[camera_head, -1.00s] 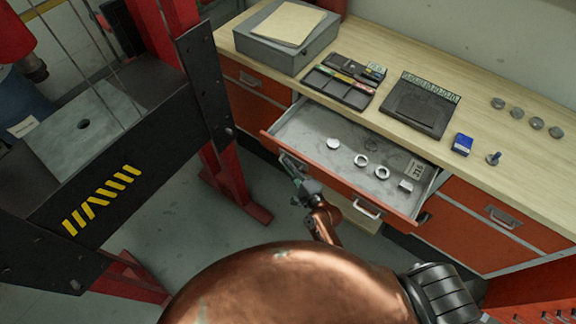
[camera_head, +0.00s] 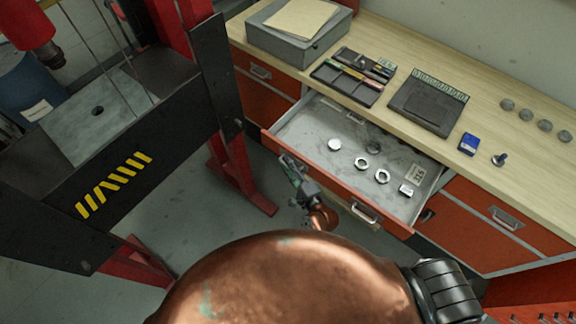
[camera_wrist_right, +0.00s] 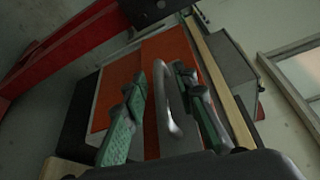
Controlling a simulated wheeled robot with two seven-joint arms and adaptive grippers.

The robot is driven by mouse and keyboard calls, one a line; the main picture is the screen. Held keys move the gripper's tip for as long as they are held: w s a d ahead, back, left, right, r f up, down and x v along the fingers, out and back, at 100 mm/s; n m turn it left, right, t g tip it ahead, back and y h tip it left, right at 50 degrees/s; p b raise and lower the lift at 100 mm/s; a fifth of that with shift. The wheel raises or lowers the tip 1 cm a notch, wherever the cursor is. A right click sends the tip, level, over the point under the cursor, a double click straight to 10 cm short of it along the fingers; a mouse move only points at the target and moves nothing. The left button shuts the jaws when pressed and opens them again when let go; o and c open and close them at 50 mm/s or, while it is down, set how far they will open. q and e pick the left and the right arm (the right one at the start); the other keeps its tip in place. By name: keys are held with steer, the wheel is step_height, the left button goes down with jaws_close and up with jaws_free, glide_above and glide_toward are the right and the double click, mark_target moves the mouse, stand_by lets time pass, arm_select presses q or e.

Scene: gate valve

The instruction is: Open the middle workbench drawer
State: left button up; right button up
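The orange-fronted workbench drawer (camera_head: 318,178) stands pulled well out, and its grey inside shows in the head view. Its front has a left handle and a right handle (camera_head: 364,213). My right gripper (camera_head: 287,163) is at the left handle, which it largely covers in the head view. In the right wrist view the metal handle (camera_wrist_right: 177,128) is a loop. My left gripper is not in view.
The benchtop (camera_head: 500,85) carries a grey box (camera_head: 298,45), trays and a blue box (camera_head: 468,143). A red-and-black press frame (camera_head: 190,100) stands left of the drawer, with floor between.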

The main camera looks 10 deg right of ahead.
steer(key=v, duration=1.2)
stand_by(0.4)
steer(key=s+d+f+n+g+h, duration=0.1)
steer(key=s+d+f+n+g, duration=0.2)
steer(key=f, duration=0.8)
steer(key=s+d+f+n+g+h, duration=0.1)
steer(key=s+d+f+n+g, duration=0.3)
steer(key=f, duration=0.7)
steer(key=s+f+n, duration=0.2)
steer(key=s+f, duration=0.3)
steer(key=f, duration=0.6)
steer(key=s+d+f+n+g+h, duration=0.1)
steer(key=s+d+f+n+g, duration=0.2)
steer(key=s+f, duration=0.3)
steer(key=s+d+f+n+g+h, duration=0.1)
steer(key=s+f, duration=0.4)
steer(key=s, duration=0.8)
steer(key=s+d+f+n+g, duration=0.4)
steer(key=s+d+f+n, duration=0.1)
steer(key=s, duration=0.5)
steer(key=shift+s+d+f+n+g+h, duration=0.35)
steer(key=shift+d+f, duration=0.25)
steer(key=shift+f, duration=0.2)
